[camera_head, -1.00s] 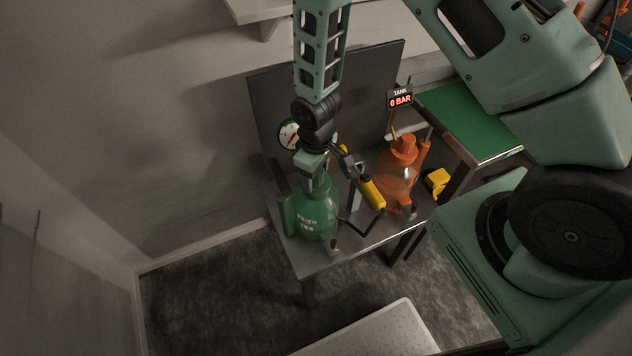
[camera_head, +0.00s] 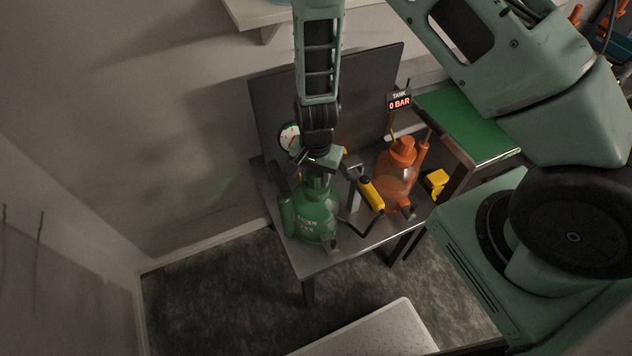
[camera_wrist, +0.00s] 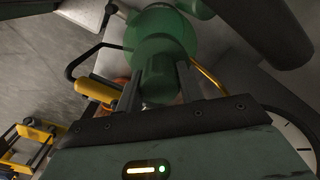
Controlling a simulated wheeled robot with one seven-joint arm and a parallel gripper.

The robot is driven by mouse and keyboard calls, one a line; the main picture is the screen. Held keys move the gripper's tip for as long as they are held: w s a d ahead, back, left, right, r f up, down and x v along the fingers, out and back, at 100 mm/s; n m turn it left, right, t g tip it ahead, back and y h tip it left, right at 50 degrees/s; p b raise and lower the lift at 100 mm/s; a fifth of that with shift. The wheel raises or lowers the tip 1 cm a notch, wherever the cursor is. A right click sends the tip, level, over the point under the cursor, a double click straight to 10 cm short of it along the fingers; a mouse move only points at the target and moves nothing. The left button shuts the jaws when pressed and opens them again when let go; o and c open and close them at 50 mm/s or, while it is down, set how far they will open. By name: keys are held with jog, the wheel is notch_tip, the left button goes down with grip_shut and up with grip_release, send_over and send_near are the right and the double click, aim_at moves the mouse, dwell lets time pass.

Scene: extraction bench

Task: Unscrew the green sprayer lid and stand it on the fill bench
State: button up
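The green sprayer (camera_head: 315,220) stands upright on a grey metal bench (camera_head: 338,252). My gripper (camera_head: 318,172) points down onto its top from above. In the wrist view, the green lid (camera_wrist: 160,78) sits between the two fingers of my gripper (camera_wrist: 160,88), which appear to touch its sides. The lid looks seated on the sprayer's neck; the joint is hidden. In the head view my gripper covers most of the lid. An orange sprayer (camera_head: 396,180) with its orange lid stands to the right on the same bench.
A yellow-handled wand (camera_head: 371,193) with a dark hose lies between the sprayers. A dial gauge (camera_head: 289,137) and a dark back panel (camera_head: 365,95) stand behind. A display (camera_head: 399,100) reads TANK 0 BAR. A green-topped table (camera_head: 465,125) at the right has clear space.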

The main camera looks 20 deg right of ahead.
jog(key=shift+c, duration=1.2)
jog(key=n, duration=0.5)
jog(key=shift+n, duration=0.4)
jog(key=n, duration=0.4)
jog(key=shift+n, duration=0.4)
jog(key=n, duration=0.4)
jog(key=shift+n, duration=0.4)
jog(key=n, duration=0.4)
jog(key=o, duration=0.9)
jog(key=shift+n, duration=0.8)
jog(key=shift+c, duration=0.2)
jog(key=shift+o, duration=1.2)
